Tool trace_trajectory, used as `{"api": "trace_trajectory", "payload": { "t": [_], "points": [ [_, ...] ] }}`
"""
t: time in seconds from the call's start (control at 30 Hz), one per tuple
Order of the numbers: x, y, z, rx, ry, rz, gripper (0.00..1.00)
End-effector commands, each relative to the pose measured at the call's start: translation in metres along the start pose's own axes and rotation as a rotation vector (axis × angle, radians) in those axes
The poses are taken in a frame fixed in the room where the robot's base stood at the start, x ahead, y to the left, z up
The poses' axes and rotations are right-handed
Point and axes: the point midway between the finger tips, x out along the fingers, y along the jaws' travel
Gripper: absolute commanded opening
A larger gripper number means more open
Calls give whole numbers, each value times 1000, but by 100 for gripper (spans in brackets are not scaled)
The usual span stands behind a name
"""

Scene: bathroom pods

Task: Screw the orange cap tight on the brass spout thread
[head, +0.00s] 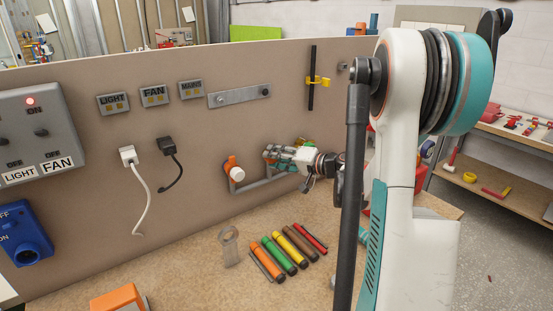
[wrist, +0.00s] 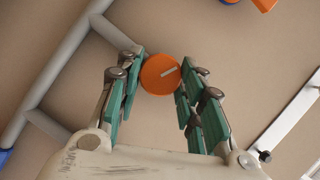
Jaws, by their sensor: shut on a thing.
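In the head view my gripper (head: 272,154) points left in front of the board, above the grey pipe (head: 262,183). An orange and white piece (head: 233,168) shows at the pipe's left end, left of my fingers. I cannot tell whether it is this same cap. The brass thread is not visible, so I cannot tell whether the cap touches it.
Several coloured tubes (head: 283,253) and a clear cylinder (head: 229,246) stand or lie on the bench below. A white plug (head: 128,155) and black plug (head: 167,146) hang from the board at left. A metal strip (head: 238,96) is fixed above. My arm blocks the right side.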

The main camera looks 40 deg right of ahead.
Motion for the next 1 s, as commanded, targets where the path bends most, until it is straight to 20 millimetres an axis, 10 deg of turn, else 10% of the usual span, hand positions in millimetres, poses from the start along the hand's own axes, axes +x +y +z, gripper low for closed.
{"api": "trace_trajectory", "payload": {
  "t": [1.0],
  "points": [
    [1,2,0,280,0,-117,9]
  ]
}}
